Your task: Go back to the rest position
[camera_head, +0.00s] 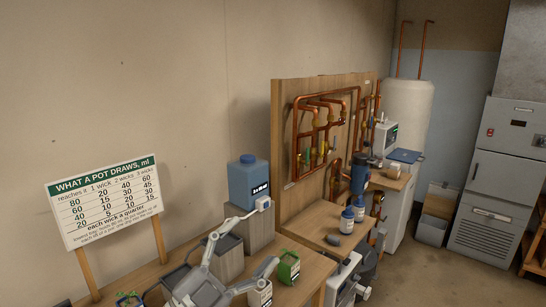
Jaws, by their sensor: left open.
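My left gripper (254,240) is in the lower middle of the head view, above the wooden bench (290,294). Its two grey fingers are spread wide, and I see nothing held between them. One finger points up towards the grey blocks, the other to the right, close in the picture to a green container (288,268). The gripper's body hides part of the bench and a dark tray (174,279) behind it. I do not see my right gripper.
A blue jug (248,184) stands on a grey block (252,232). A sign (105,201) on wooden posts stands at left. Open floor (422,283) lies at lower right.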

